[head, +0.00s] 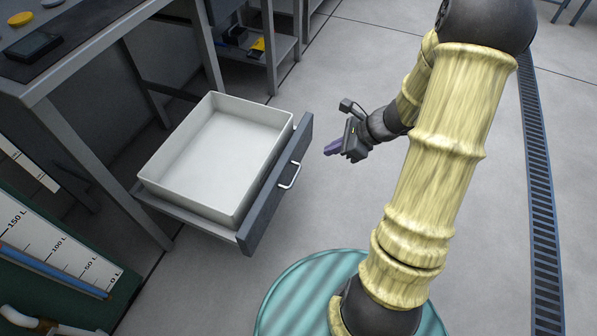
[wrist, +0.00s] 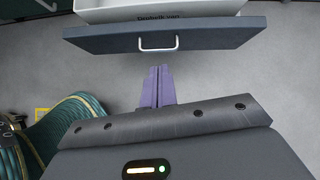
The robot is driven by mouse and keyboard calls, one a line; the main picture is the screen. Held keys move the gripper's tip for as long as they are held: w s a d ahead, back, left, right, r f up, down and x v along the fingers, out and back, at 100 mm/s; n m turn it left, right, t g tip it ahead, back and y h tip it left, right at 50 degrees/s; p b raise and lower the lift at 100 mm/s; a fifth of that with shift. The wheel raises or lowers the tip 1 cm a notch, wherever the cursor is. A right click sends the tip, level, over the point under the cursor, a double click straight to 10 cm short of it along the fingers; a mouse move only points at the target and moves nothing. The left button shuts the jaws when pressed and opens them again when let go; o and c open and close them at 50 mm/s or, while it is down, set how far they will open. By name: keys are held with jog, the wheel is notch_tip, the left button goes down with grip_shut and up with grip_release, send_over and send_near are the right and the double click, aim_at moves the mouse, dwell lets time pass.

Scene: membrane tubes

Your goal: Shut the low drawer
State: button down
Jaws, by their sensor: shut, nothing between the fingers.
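The low drawer (head: 275,187) is pulled well out from under the workbench at the left in the head view. It has a dark grey front with a pale bar handle (head: 290,175) and holds an empty-looking white tray (head: 190,196). My gripper (head: 333,147) is to the right of the drawer front, with its purple fingers pointing toward it and a gap between. In the wrist view the fingers (wrist: 157,86) are together, with nothing between them. The drawer front (wrist: 190,37) and its handle (wrist: 158,43) lie ahead of the fingertips, apart from them.
The workbench (head: 120,42) stands at the upper left, with a yellow lid and a dark device on top. A shelf (head: 270,48) with small items stands behind. A green board with volume scales (head: 60,250) is at the lower left. Floor between gripper and drawer is clear.

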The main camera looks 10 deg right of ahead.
jog(key=f+b, duration=0.1)
jog(key=w+d+f+m+b, duration=0.1)
jog(key=f, duration=0.1)
jog(key=f+m+t+b, duration=0.1)
jog(key=f, duration=0.1)
jog(key=shift+w+d, duration=0.3)
jog(key=shift+f, duration=0.1)
jog(key=b, duration=0.6)
send_near(290, 161)
notch_tip(290, 161, down, 4)
jog(key=shift+s+f, duration=0.1)
jog(key=shift+s, duration=0.1)
jog(key=w+a+b, duration=0.1)
jog(key=w+a, duration=0.1)
jog(key=shift+a, duration=0.35)
jog(key=shift+w+a, duration=0.25)
jog(key=shift+a, duration=0.05)
